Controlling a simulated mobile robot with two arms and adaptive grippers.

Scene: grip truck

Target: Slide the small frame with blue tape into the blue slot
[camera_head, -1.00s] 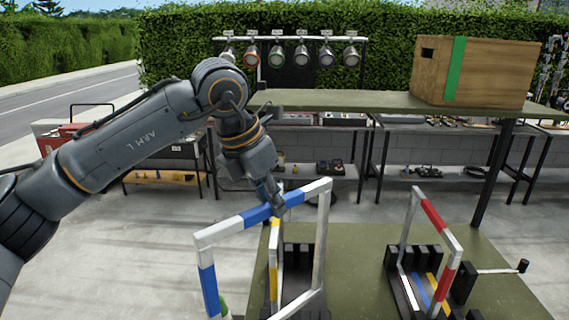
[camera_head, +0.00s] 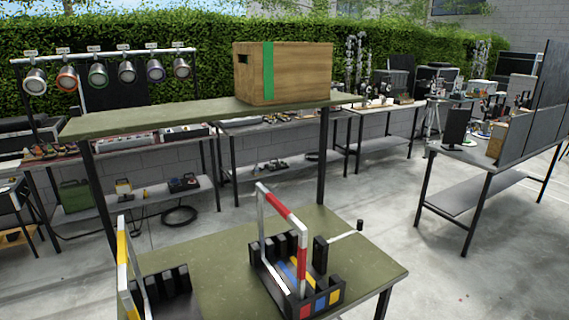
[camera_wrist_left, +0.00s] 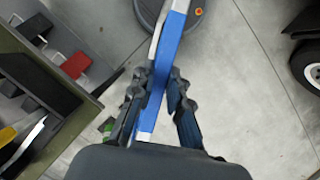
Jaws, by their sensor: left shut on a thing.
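In the left wrist view my left gripper (camera_wrist_left: 160,90) is shut on a bar of the frame with blue tape (camera_wrist_left: 167,45); the bar is blue and white and runs up between the fingers. Neither the gripper nor this frame shows in the head view. A white frame with red tape (camera_head: 302,255) stands in this rack. My right gripper is not in view.
A second black rack (camera_head: 180,280) with a yellow-and-white frame (camera_head: 123,255) is at the lower left. A wooden box with a green stripe (camera_head: 300,75) sits on the raised shelf (camera_head: 150,118). The table's right part (camera_head: 360,258) is mostly clear.

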